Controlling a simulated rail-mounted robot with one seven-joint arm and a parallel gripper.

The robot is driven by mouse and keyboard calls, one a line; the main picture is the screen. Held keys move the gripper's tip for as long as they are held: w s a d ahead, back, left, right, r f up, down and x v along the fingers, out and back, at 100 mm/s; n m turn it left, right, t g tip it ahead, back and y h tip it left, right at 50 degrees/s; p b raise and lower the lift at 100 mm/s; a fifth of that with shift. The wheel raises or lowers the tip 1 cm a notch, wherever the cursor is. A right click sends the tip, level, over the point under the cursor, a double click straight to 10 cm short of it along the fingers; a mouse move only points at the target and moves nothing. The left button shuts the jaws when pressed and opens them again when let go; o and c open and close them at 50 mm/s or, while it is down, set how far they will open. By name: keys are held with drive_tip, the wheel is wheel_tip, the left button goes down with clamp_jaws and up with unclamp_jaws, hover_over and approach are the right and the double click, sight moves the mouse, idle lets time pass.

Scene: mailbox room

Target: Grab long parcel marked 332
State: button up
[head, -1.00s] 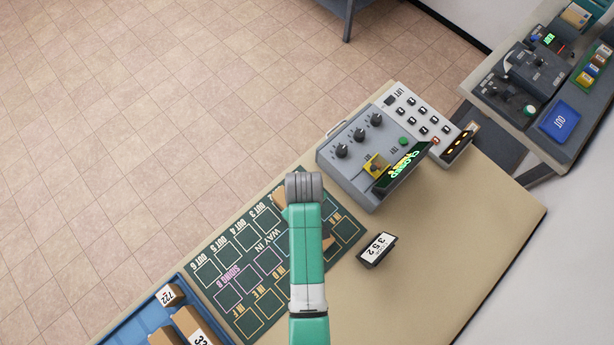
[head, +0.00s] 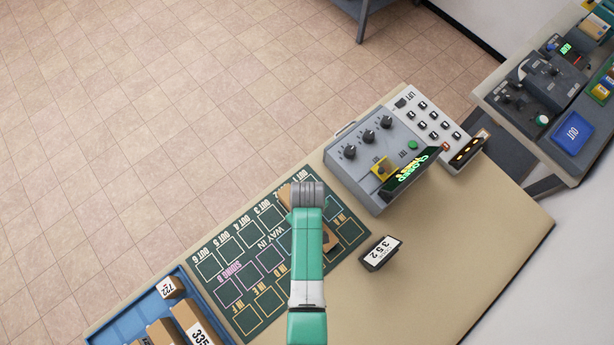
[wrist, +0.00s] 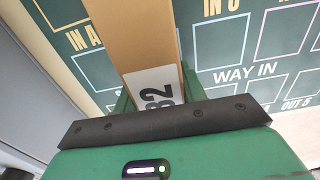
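A long brown parcel (wrist: 135,35) lies under my gripper in the wrist view. Its white label (wrist: 155,90) shows "32"; the rest of the number is hidden behind my gripper's body. My gripper (wrist: 158,90) has its green fingers close along both sides of the parcel, and I cannot tell whether they press on it. In the head view my gripper (head: 306,195) is above the dark green mat (head: 245,322), and the parcel (head: 331,236) shows partly on both sides of my arm, its label hidden.
A blue tray (head: 190,277) with parcels, one marked 335 (head: 195,325) and one 722 (head: 168,288), is at lower left. A grey control box (head: 370,180) stands behind the mat.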

drive_tip(key=shift+c, duration=0.9)
drive_tip(key=shift+r, duration=0.15)
drive_tip(key=shift+r, duration=0.3)
drive_tip(key=r, duration=0.3)
drive_tip(key=shift+s+a, duration=0.15)
drive_tip(key=shift+s, duration=0.15)
drive_tip(key=s+a, duration=0.2)
drive_tip(key=s, duration=0.2)
drive_tip(key=s+a, duration=0.2)
drive_tip(key=s, duration=0.3)
drive_tip(key=s+a+r+p, duration=0.1)
drive_tip(key=s, duration=0.4)
drive_tip(key=shift+s+a+r, duration=0.1)
drive_tip(key=shift+a, duration=0.3)
